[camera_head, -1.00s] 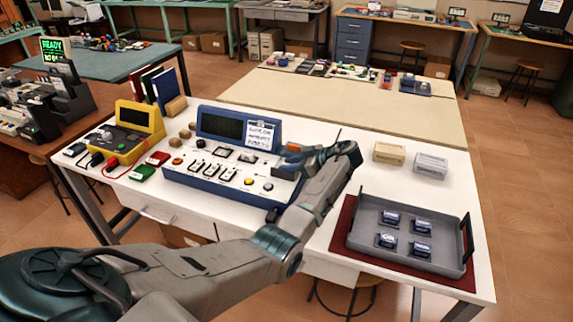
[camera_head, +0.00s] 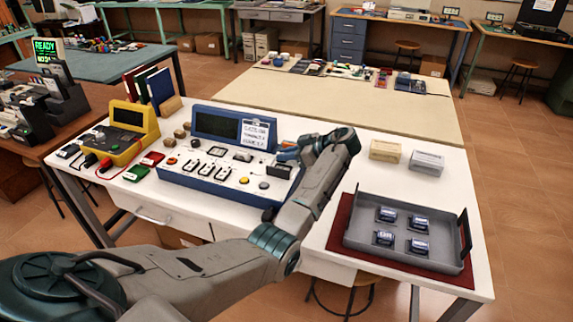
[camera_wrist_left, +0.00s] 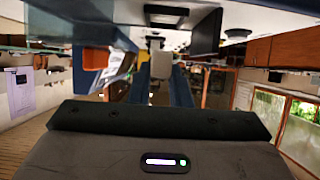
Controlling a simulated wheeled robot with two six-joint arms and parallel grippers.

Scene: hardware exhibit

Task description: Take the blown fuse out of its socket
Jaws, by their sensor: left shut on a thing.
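My left gripper (camera_head: 287,152) is above the right end of the blue console (camera_head: 190,180), close to a dark socket-like block (camera_head: 278,170) on its sloping top. In the left wrist view, its blue fingers (camera_wrist_left: 160,85) are shut on a pale, blocky thing (camera_wrist_left: 160,64), which looks like the fuse. The head view barely shows the held piece, and whether it is fully clear of the socket is hard to tell. My right gripper is not in view.
A grey tray (camera_head: 352,238) on a dark red mat holds several small blue-and-white parts. Two small boxes (camera_head: 386,151) (camera_head: 427,162) stand behind it. A yellow meter (camera_head: 127,130) stands left of the console.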

